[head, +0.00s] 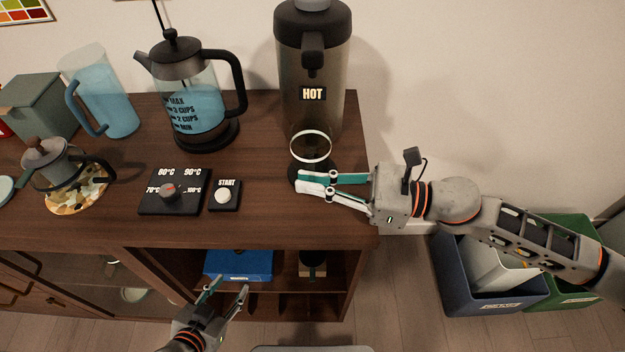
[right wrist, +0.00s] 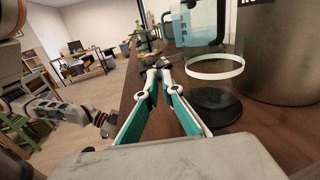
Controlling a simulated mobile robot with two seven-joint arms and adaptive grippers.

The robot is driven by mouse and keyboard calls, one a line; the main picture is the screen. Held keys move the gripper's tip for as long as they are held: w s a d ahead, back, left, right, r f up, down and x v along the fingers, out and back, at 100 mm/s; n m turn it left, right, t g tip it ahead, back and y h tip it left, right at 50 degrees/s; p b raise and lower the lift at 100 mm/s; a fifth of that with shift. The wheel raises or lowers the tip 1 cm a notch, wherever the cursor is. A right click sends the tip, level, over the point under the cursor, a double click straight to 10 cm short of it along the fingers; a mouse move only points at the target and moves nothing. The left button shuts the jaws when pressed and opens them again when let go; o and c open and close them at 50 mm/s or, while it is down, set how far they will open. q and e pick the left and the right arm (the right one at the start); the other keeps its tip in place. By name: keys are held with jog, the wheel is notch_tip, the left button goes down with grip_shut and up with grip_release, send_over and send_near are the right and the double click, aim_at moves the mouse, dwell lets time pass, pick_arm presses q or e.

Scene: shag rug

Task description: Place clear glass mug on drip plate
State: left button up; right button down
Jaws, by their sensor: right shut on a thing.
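The clear glass mug shows mainly as a pale ring (head: 311,146) in front of the hot water dispenser (head: 312,70); its ring is also in the right wrist view (right wrist: 216,67). The dark round drip plate (right wrist: 214,106) is at the dispenser's foot, below the ring. My right gripper (head: 299,181) is shut at the mug, its fingers close together; the clear glass makes the grasped part hard to see. I cannot tell whether the mug's base touches the plate. My left gripper (head: 231,285) is open and empty in front of the lower shelf.
A blue box (head: 238,264) lies on the shelf. Bins (head: 480,272) stand on the floor at right.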

jog(key=shift+f, duration=0.15)
jog(key=c, duration=2.2)
grip_release()
